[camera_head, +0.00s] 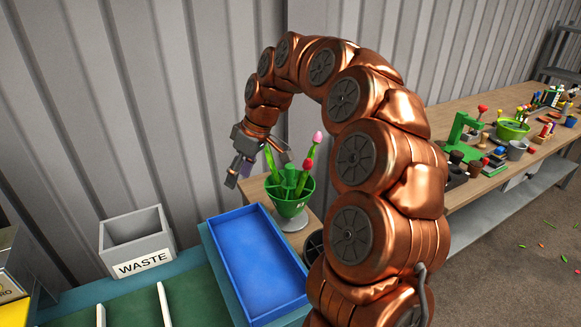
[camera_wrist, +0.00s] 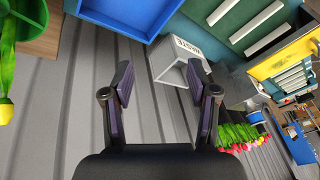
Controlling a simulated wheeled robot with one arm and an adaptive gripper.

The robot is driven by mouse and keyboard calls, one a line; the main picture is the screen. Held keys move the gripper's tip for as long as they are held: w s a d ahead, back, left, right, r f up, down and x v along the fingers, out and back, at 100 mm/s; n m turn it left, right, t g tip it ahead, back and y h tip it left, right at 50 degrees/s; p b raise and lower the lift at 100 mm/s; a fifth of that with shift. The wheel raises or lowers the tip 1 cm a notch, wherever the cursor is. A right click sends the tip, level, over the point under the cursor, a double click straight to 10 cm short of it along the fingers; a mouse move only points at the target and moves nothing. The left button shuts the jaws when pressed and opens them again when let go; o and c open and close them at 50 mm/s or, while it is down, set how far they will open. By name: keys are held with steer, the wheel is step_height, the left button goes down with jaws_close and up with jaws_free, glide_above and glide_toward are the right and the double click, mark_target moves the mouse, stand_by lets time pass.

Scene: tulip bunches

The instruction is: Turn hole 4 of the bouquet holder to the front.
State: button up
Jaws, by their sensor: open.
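The bouquet holder (camera_head: 289,205) is a green bowl on a pale grey foot, standing on a small wooden table beyond the blue tray. A small white mark shows on its front rim, too small to read surely. Tulips with a pink head (camera_head: 318,137) and a red head (camera_head: 307,163) stand in it. My gripper (camera_head: 258,171) is open and empty, at the holder's upper left, with one finger left of the stems and one just above them. In the wrist view my open gripper (camera_wrist: 161,88) has nothing between its fingers; a yellow-tipped tulip (camera_wrist: 6,110) shows at the left edge.
A blue tray (camera_head: 222,268) lies in front of the holder, with a grey WASTE bin (camera_head: 150,262) to its left. A dark round container (camera_head: 313,246) is partly hidden by my arm. A long workbench (camera_head: 480,190) with many items stands at right.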

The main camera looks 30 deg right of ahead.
steer(key=w+d+f+t, duration=0.1)
steer(key=w+d+f, duration=0.1)
steer(key=w+d, duration=0.6)
steer(key=h+p, duration=0.2)
glide_above(291, 166)
steer(key=s+d, duration=0.1)
steer(key=s, duration=0.1)
step_height(291, 166, down, 4)
steer(key=shift+t, duration=0.4)
steer(key=shift+p+x, duration=1.25)
steer(key=shift+x, duration=2.7)
steer(key=shift+s, duration=0.1)
steer(key=shift+c, duration=0.3)
jaws_close()
